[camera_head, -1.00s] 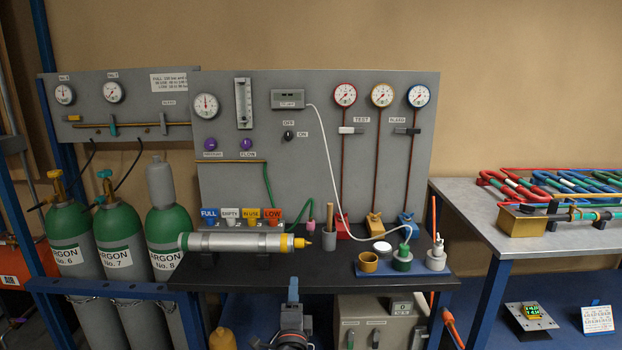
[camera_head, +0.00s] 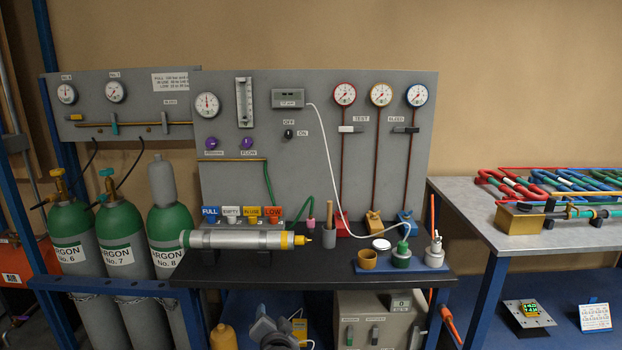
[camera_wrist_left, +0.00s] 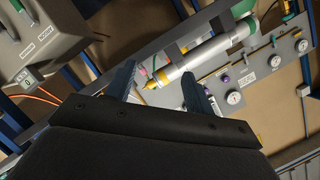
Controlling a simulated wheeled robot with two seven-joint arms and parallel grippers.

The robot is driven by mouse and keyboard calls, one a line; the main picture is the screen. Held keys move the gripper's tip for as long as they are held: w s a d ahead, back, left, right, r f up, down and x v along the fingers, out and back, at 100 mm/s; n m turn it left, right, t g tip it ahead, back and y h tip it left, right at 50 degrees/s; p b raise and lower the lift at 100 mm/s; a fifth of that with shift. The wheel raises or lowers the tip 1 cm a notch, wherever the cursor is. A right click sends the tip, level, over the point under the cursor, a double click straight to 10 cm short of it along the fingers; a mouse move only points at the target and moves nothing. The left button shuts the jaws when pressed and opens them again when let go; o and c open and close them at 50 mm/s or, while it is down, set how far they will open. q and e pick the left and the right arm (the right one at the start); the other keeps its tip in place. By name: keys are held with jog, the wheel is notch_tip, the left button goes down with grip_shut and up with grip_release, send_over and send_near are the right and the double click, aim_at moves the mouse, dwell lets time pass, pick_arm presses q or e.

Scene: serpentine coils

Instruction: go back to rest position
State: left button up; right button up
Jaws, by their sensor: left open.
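My left gripper (camera_head: 266,330) shows at the bottom edge of the head view, in front of and below the black bench. Only its dark grey upper part shows there and its fingertips cannot be made out. In the left wrist view the gripper (camera_wrist_left: 159,78) has its two blue fingers apart with nothing held between them. Beyond the fingers in that view lies the silver cylinder with a yellow end (camera_wrist_left: 200,57). In the head view this cylinder (camera_head: 235,240) lies on the bench, apart from the gripper. My right gripper is not in view.
The black bench (camera_head: 300,268) carries several cups and plugs at its right, before a grey gauge panel (camera_head: 285,165). Argon cylinders (camera_head: 118,240) stand at left. A grey box (camera_head: 372,318) and a yellow device (camera_head: 299,328) are below. A grey table (camera_head: 470,205) holds coils at right.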

pick_arm(q)
jog(key=s+a+f+n+g+h+p, duration=0.1)
jog(key=s+f+g, duration=0.3)
jog(key=s, duration=0.9)
jog(key=s+a+f+n+g+h+p, duration=0.1)
jog(key=s+f+g, duration=0.3)
jog(key=s, duration=0.9)
jog(key=s+a+f+n+g+h+p, duration=0.2)
jog(key=s+f+g, duration=0.2)
jog(key=s+f, duration=0.5)
jog(key=s, duration=0.5)
jog(key=shift+h+p, duration=0.4)
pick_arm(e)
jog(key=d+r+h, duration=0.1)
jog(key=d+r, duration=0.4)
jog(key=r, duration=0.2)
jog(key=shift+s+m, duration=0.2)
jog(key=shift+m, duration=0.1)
pick_arm(q)
jog(key=shift+s+a+f+n, duration=0.1)
jog(key=shift+s+n, duration=0.05)
jog(key=shift+n, duration=0.15)
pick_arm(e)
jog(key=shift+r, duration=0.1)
